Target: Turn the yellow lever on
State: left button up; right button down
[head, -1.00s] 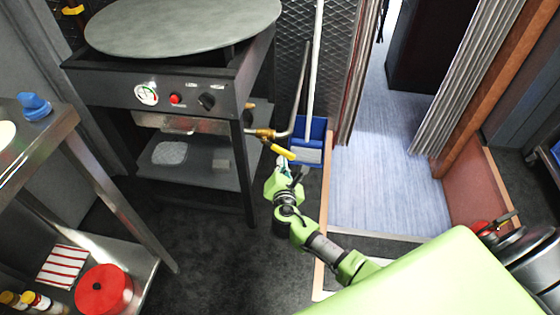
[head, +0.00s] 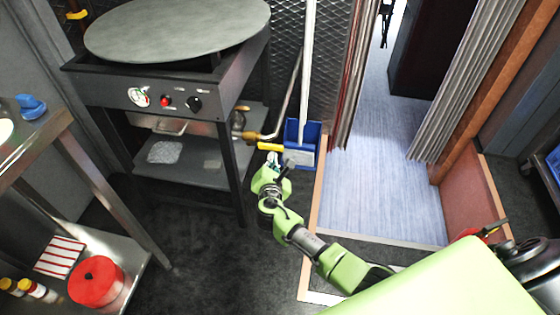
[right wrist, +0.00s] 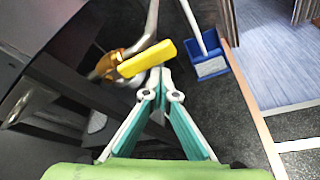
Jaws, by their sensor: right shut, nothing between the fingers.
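The yellow lever (head: 270,147) sits on a brass valve (head: 250,136) at the pipe beside the griddle stand. It lies roughly level in the head view, pointing right. In the right wrist view the lever (right wrist: 147,58) slants up to the right from the brass fitting (right wrist: 108,66). My right gripper (head: 276,160) is just below the lever. In the right wrist view its fingertips (right wrist: 160,76) meet at the lever's lower edge, shut with nothing between them. They look very close to the lever; I cannot tell if they touch. My left gripper is not in view.
The griddle stand (head: 165,92) is left of the lever. A blue dustpan (head: 302,135) with a white handle stands close behind and right. A steel table (head: 92,185) with a red pot (head: 97,282) is at left. Dark floor (head: 195,235) is clear between.

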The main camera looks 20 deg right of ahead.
jog(key=shift+w+d+r, duration=0.1)
jog(key=shift+w+r, duration=0.05)
jog(key=shift+r, duration=0.25)
jog(key=shift+r, duration=0.15)
jog(key=f+v, duration=0.1)
jog(key=v, duration=1.1)
dwell(0.3)
